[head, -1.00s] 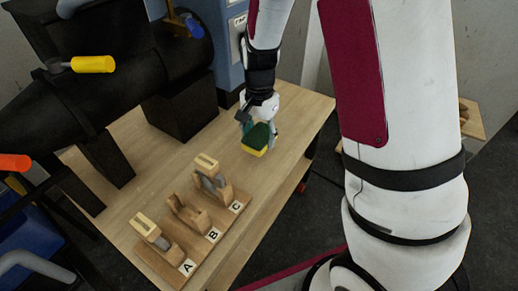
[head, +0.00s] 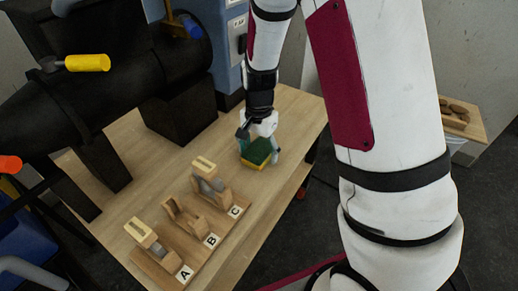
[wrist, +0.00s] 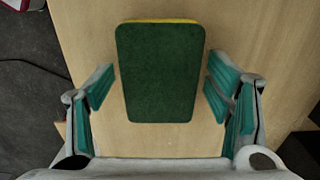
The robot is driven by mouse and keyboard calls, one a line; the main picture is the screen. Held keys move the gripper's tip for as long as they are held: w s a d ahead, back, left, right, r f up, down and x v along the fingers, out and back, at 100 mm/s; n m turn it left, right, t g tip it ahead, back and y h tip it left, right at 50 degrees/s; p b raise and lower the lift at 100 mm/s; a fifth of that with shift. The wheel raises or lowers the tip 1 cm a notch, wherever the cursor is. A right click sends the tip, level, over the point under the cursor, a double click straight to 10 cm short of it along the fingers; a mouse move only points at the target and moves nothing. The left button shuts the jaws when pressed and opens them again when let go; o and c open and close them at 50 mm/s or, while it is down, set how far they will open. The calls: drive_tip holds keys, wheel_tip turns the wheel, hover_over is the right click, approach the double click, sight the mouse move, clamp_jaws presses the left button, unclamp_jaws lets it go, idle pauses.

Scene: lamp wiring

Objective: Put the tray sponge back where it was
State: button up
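The sponge (head: 257,150) is dark green on top with a yellow layer under it. In the head view it is at the right part of the wooden table, with my gripper (head: 262,143) right above and around it. In the wrist view the sponge (wrist: 160,75) lies between the two teal-padded fingers of my gripper (wrist: 161,80). A narrow gap shows between the sponge and each finger, so the gripper looks open. The sponge's underside is hidden; it appears to rest on the table. No tray shows clearly.
A wooden rack (head: 163,265) with holders labelled A, B and C stands on the table's front part. A black machine (head: 110,100) with a yellow handle (head: 87,63) is at left. The tabletop (head: 140,180) is bare between them. A small board with brown pieces (head: 457,112) is at right.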

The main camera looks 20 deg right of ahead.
sight(259, 150)
drive_tip(key=shift+r, duration=0.1)
drive_tip(key=s+r+n+p, duration=0.1)
drive_tip(key=s+r+p, duration=0.15)
drive_tip(key=r, duration=0.75)
drive_tip(key=s+r+n+p, duration=0.15)
drive_tip(key=s+r, duration=0.25)
drive_tip(key=r, duration=0.6)
drive_tip(key=s+r+n, duration=0.3)
drive_tip(key=s+n, duration=0.1)
drive_tip(key=s, duration=0.9)
drive_tip(key=s+r+n, duration=0.4)
drive_tip(key=s, duration=0.8)
drive_tip(key=shift+s+d+t, duration=0.25)
drive_tip(key=shift+s+t, duration=0.05)
drive_tip(key=shift+s, duration=0.05)
wheel_tip(259, 150, up, 23)
drive_tip(key=t+p, duration=0.3)
drive_tip(key=p, duration=1.8)
drive_tip(key=shift+t, duration=0.3)
drive_tip(key=shift+a+f, duration=0.1)
